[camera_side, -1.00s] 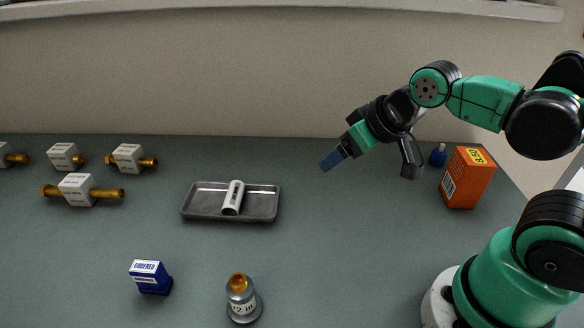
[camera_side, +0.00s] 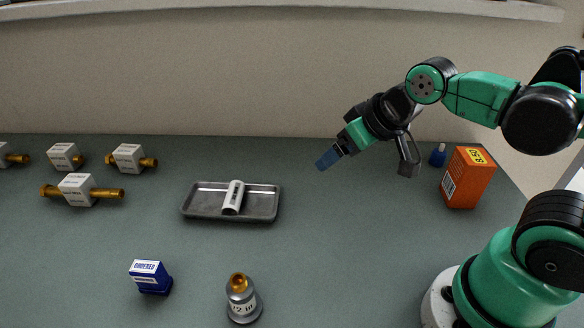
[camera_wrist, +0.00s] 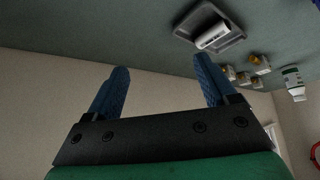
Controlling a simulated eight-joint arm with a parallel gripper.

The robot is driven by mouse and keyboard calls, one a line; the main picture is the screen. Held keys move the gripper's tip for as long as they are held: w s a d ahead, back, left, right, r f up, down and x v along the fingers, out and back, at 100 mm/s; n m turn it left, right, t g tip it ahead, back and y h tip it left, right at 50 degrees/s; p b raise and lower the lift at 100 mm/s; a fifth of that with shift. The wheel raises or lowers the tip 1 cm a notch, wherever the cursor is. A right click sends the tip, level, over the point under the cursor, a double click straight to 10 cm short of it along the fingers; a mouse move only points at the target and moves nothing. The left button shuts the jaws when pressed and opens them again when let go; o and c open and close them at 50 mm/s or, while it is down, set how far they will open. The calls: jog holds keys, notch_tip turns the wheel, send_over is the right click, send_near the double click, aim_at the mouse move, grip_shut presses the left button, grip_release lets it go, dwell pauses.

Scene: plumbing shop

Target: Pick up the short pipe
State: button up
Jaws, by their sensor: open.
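A short white cylinder with dark print, which looks like a short pipe (camera_side: 233,196), lies in a shallow grey metal tray (camera_side: 264,207) near the middle of the table. The pipe (camera_wrist: 213,36) and the tray (camera_wrist: 185,32) also show at the top of the wrist view. My gripper (camera_side: 326,161) is in the air to the right of the tray and higher than it, tilted down to the left. In the wrist view its two blue fingers (camera_wrist: 161,80) are apart with nothing between them.
Several brass pieces with white labelled blocks (camera_side: 78,190) lie at the left. A blue box (camera_side: 150,277) and a grey fitting (camera_side: 243,301) stand in front. An orange box (camera_side: 467,178) and a small blue bottle (camera_side: 438,156) stand right. The table around the tray is clear.

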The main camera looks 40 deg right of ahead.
jog(key=w+a+m+g+h, duration=0.1)
jog(key=w+a+m+g, duration=0.1)
jog(key=w+a+m, duration=0.45)
jog(key=m+g+h, duration=0.2)
send_over(232, 195)
jog(key=s+a, duration=0.1)
jog(key=s, duration=0.1)
jog(key=f, duration=0.7)
jog(key=shift+w+a+f, duration=0.1)
jog(key=shift+w+f, duration=0.1)
jog(key=shift+w+a+f, duration=0.1)
jog(key=shift+f, duration=0.2)
jog(key=shift+x, duration=2.65)
grip_shut()
